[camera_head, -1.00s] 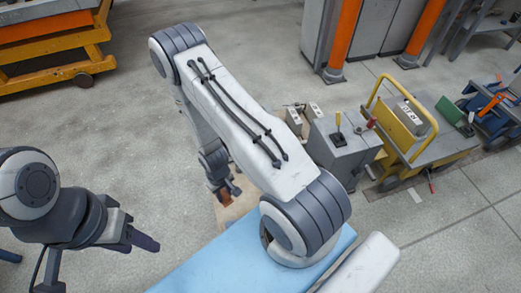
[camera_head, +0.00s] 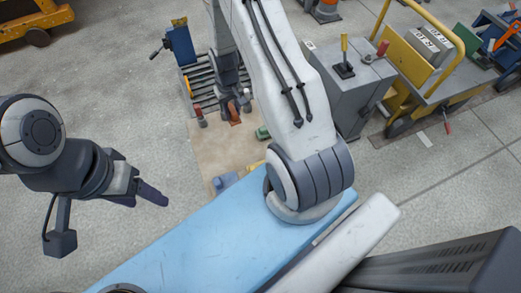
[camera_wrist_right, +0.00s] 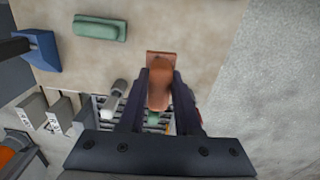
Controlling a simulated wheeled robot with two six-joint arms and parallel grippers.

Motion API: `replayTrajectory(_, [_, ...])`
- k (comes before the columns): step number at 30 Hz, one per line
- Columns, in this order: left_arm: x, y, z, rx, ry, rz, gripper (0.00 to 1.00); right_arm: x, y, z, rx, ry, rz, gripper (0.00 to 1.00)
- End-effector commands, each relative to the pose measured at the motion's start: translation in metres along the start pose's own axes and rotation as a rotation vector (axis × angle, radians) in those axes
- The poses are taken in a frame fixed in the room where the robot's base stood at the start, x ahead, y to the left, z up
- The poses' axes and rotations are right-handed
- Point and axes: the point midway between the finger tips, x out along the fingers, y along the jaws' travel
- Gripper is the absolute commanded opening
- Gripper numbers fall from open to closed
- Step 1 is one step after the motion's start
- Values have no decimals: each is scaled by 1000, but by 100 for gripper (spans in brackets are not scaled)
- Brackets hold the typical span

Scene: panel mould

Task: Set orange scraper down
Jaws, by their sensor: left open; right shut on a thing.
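The orange scraper (camera_wrist_right: 160,88) is between the two dark fingers of my right gripper (camera_wrist_right: 160,80), which is shut on it. Its flat end points away from the wrist, over the beige tabletop (camera_wrist_right: 200,38). In the head view the scraper (camera_head: 235,115) shows below my right gripper (camera_head: 234,104), over the far part of the tabletop (camera_head: 212,150). I cannot tell whether it touches the surface. My left gripper (camera_head: 150,196) is open and empty, left of the tabletop and well away from the scraper.
A slatted rack (camera_head: 203,80) adjoins the tabletop's far end. A tool with a red top (camera_head: 200,116) stands left of the scraper. A green block (camera_head: 263,132) and a blue object (camera_head: 225,181) are nearer. A grey control box (camera_head: 350,85) stands right. The tabletop's middle looks clear.

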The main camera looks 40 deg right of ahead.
Motion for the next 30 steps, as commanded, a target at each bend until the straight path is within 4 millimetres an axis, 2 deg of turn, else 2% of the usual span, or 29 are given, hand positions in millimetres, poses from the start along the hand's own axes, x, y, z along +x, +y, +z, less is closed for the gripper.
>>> replayTrajectory(1, [33, -2, 2, 0, 0, 0, 62, 23, 6, -7, 16, 6, 0, 0])
replayTrajectory(6, [70, -5, 4, 0, 0, 0, 62, 37, 21, -18, 52, 5, 0, 0])
replayTrajectory(11, [86, -6, 4, 0, 0, 0, 62, 41, 30, -23, 71, 2, 0, 0])
replayTrajectory(17, [89, -6, 5, 0, 0, 0, 62, 40, 30, -24, 75, 0, 0, 0])
replayTrajectory(20, [93, -7, 5, 0, 0, 0, 62, 47, 20, -20, 72, -1, 0, 0])
replayTrajectory(30, [121, -9, 6, 0, 0, 0, 62, 94, -52, 2, 68, -1, 0, 0])
